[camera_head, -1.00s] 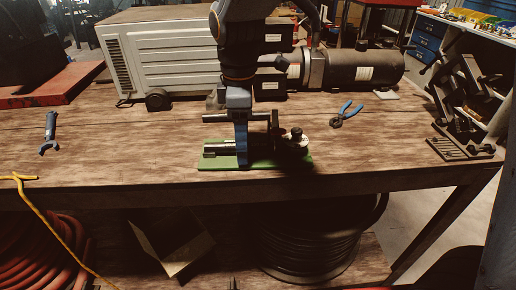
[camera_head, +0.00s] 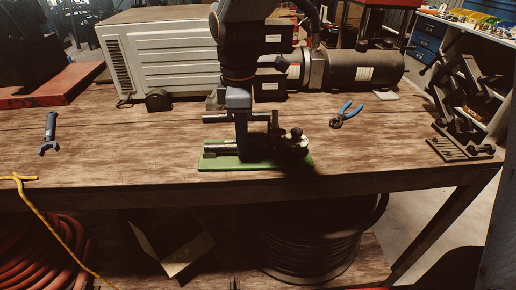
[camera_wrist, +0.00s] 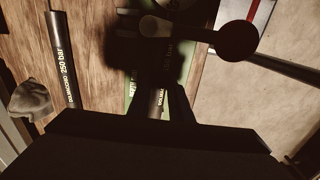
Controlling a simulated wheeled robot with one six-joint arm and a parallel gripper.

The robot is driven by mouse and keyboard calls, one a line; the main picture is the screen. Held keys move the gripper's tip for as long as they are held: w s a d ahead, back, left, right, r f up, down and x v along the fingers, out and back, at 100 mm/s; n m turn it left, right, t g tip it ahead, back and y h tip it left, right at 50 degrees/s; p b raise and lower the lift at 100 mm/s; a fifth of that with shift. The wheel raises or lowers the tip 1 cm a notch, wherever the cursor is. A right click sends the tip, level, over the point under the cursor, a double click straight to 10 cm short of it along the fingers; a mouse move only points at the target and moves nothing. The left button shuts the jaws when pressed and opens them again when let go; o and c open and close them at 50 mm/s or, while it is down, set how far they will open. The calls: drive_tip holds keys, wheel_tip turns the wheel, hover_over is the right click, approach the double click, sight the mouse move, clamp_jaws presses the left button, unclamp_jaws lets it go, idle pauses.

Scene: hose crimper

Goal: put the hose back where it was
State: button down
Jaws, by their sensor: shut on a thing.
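My gripper (camera_head: 242,150) points down over the green base (camera_head: 207,163) of the crimper on the bench. Its fingers are shut on a dark hose. In the wrist view the hose (camera_wrist: 168,66) shows faint print between the fingers, and the green base (camera_wrist: 131,88) lies beneath. A light metal-looking piece (camera_head: 220,148) lies along the base, left of the fingers. The crimper's dark round knob (camera_head: 296,132) stands to the right; a dark ball on a rod (camera_wrist: 237,40) shows in the wrist view. The fingers hide much of the held hose, so its contact with the base is unclear.
Another black hose marked 250 bar (camera_wrist: 64,62) shows at the left of the wrist view. Blue pliers (camera_head: 346,114) lie right of the crimper, and a blue-grey tool (camera_head: 49,134) lies far left. A motor (camera_head: 365,70) stands behind. The bench between is clear.

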sight(224, 144)
drive_tip(key=shift+a, duration=0.1)
drive_tip(key=shift+a+p, duration=0.7)
drive_tip(key=shift+a, duration=1.45)
drive_tip(key=shift+r, duration=0.15)
drive_tip(key=shift+r+p, duration=3.05)
drive_tip(key=shift+r, duration=0.3)
